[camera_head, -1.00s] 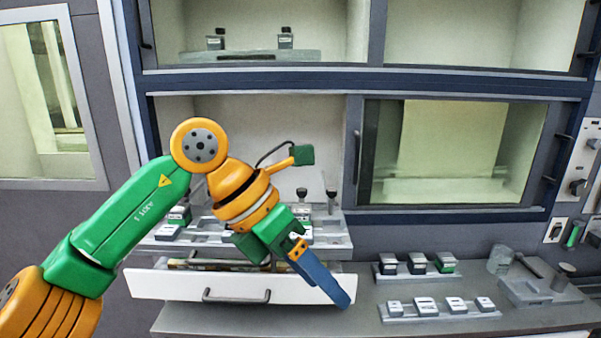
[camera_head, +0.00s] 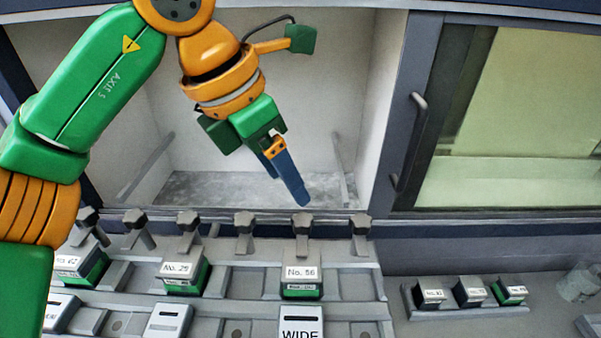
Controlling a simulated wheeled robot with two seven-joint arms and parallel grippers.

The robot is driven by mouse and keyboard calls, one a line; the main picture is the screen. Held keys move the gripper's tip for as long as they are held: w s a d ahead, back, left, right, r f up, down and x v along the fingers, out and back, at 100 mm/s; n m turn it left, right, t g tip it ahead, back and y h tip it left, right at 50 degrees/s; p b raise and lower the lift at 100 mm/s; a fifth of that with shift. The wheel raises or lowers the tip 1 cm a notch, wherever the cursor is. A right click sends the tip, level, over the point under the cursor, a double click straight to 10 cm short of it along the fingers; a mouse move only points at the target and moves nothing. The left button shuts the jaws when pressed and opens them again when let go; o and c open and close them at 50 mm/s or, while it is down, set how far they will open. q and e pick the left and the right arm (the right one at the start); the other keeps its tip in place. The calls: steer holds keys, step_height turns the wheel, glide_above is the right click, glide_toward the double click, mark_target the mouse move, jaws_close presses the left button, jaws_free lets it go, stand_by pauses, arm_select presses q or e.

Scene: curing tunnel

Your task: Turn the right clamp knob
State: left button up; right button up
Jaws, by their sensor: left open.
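A row of dark grey clamp knobs runs along the back edge of the grey fixture (camera_head: 345,285). The rightmost knob (camera_head: 361,222) stands at the fixture's right end. Another knob (camera_head: 302,224) is to its left, behind a block labelled No. 56 (camera_head: 301,273), and one more knob (camera_head: 244,224) is further left. Which one the task calls the right clamp knob, I cannot tell. My left gripper (camera_head: 288,184) is open, with blue fingers pointing down and right. It appears above and apart from the knobs, holding nothing. My right gripper is not in view.
An open chamber (camera_head: 330,80) lies behind my left gripper. A glazed door (camera_head: 520,110) with a handle is at the right. Blocks No. 29 (camera_head: 183,270) and a WIDE block (camera_head: 301,322) sit on the fixture. A small rack (camera_head: 465,312) is on the counter at right.

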mark_target(304, 219)
arm_select(q)
steer(key=s+f, duration=0.1)
steer(key=d+f+p, duration=0.1)
steer(key=s+f, duration=0.1)
steer(key=f, duration=0.1)
steer(key=shift+s+d+f, duration=0.1)
steer(key=shift+s+d, duration=0.25)
steer(key=shift+d, duration=0.05)
steer(key=shift+w+d+f, duration=0.2)
steer(key=shift+w+f, duration=0.4)
steer(key=shift+f, duration=0.1)
steer(key=shift+w+f, duration=0.15)
steer(key=shift+w, duration=0.3)
steer(key=shift+s, duration=0.3)
jaws_close()
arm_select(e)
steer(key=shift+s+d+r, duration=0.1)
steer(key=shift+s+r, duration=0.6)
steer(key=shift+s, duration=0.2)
